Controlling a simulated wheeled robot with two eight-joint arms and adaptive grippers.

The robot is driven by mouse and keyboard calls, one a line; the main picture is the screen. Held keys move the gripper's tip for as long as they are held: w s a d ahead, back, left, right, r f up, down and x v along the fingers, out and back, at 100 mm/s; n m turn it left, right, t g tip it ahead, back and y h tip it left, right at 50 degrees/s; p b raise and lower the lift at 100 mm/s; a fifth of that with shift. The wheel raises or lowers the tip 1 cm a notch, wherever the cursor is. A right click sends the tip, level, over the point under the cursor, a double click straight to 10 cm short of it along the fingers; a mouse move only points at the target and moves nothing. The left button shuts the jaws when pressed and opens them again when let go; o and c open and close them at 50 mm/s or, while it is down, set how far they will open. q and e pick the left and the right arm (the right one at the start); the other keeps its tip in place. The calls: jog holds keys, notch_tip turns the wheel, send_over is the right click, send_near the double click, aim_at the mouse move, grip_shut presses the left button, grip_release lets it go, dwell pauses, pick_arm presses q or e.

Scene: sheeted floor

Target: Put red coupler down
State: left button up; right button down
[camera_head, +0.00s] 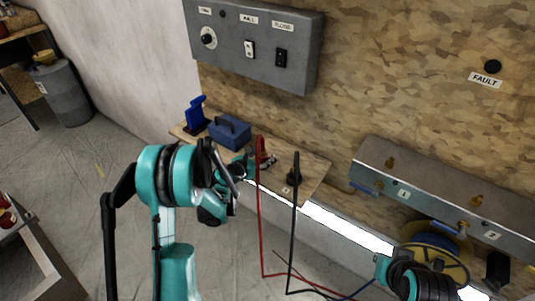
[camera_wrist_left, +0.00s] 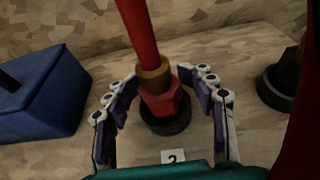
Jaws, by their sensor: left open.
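The red coupler (camera_wrist_left: 163,104), with a brass collar and a red hose rising from it, stands upright in a black round holder (camera_wrist_left: 166,122) on a wooden shelf, behind a tag marked 2. It also shows small in the head view (camera_head: 262,152). My left gripper (camera_wrist_left: 162,92) is open, with one finger on each side of the coupler; gaps show between fingers and coupler. In the head view my left gripper (camera_head: 246,164) is at the shelf, partly hidden by its own wrist. Of my right arm only teal and black links show at the lower right.
A blue box with a handle (camera_head: 229,132) and a blue stand (camera_head: 195,115) are left of the coupler. A black coupler (camera_head: 294,172) with a black hose stands to its right. A metal panel (camera_head: 440,205) and hose reel (camera_head: 432,252) are farther right.

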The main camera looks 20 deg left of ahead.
aim_at(260, 158)
pick_arm(q)
jog(key=p+v, duration=0.2)
jog(key=v, duration=0.6)
jog(key=shift+s+a+r, duration=0.15)
jog(key=shift+s+r, duration=0.15)
jog(key=shift+s+a+r, duration=0.1)
jog(key=shift+s, duration=0.25)
jog(key=s+d+r+m+g+y, duration=0.1)
jog(key=s+d+r+m+g, duration=0.1)
jog(key=s+d+r+m, duration=0.35)
jog(key=s+d+r+m+g, duration=0.2)
jog(key=s+m, duration=0.4)
jog(key=m, duration=0.5)
jog(key=s+r+m+g+y, duration=0.1)
jog(key=s+m+y, duration=0.3)
jog(key=s+m, duration=1.1)
jog(key=shift+s+a+g, duration=0.3)
jog(key=shift+a+g, duration=0.15)
jog(key=shift+g, duration=0.35)
jog(key=shift+r+m, duration=0.15)
jog(key=shift+m, duration=0.1)
